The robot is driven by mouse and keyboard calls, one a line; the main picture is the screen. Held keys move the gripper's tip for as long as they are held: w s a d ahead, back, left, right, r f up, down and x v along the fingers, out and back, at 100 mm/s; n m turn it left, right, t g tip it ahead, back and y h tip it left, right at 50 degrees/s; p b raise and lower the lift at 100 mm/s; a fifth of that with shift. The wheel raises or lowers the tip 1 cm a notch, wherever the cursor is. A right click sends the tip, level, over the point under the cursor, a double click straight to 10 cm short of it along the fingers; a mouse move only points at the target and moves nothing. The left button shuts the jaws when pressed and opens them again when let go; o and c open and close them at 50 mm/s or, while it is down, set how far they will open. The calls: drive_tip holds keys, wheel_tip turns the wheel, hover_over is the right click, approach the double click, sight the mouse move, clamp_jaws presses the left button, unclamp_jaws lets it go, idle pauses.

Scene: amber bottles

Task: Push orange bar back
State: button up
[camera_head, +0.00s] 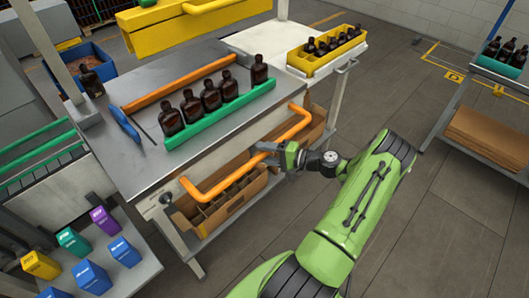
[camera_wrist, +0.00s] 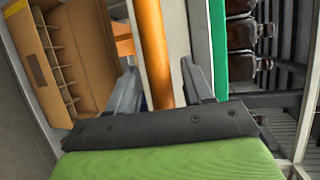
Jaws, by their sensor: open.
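The orange bar (camera_head: 215,189) is a bent handle on the front side of the grey table, with its ends turned toward the table. My gripper (camera_head: 264,153) is at the middle of this bar and hides part of it in the head view. In the wrist view the orange bar (camera_wrist: 152,40) runs between the two open fingers of my gripper (camera_wrist: 160,88). A gap shows on each side of the bar, and the fingers are not closed on it. I cannot tell whether the palm touches it.
Several amber bottles (camera_head: 212,97) stand along a green strip (camera_head: 222,115) on the table (camera_head: 150,172). Another orange bar (camera_head: 178,81) lies behind them. A divided cardboard box (camera_head: 235,197) sits under the table. A yellow tray (camera_head: 328,63) of bottles stands at the back.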

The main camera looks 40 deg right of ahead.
drive_tip(key=shift+w+a, duration=0.1)
drive_tip(key=shift+w, duration=0.15)
clamp_jaws()
drive_tip(key=w+b, duration=0.1)
drive_tip(key=w, duration=0.3)
drive_tip(key=shift+w, duration=0.2)
idle(0.3)
drive_tip(key=shift+c, duration=1.5)
unclamp_jaws()
drive_tip(key=shift+r, duration=0.1)
drive_tip(key=o, duration=0.3)
drive_tip(key=shift+w, duration=0.2)
drive_tip(key=shift+s, duration=0.1)
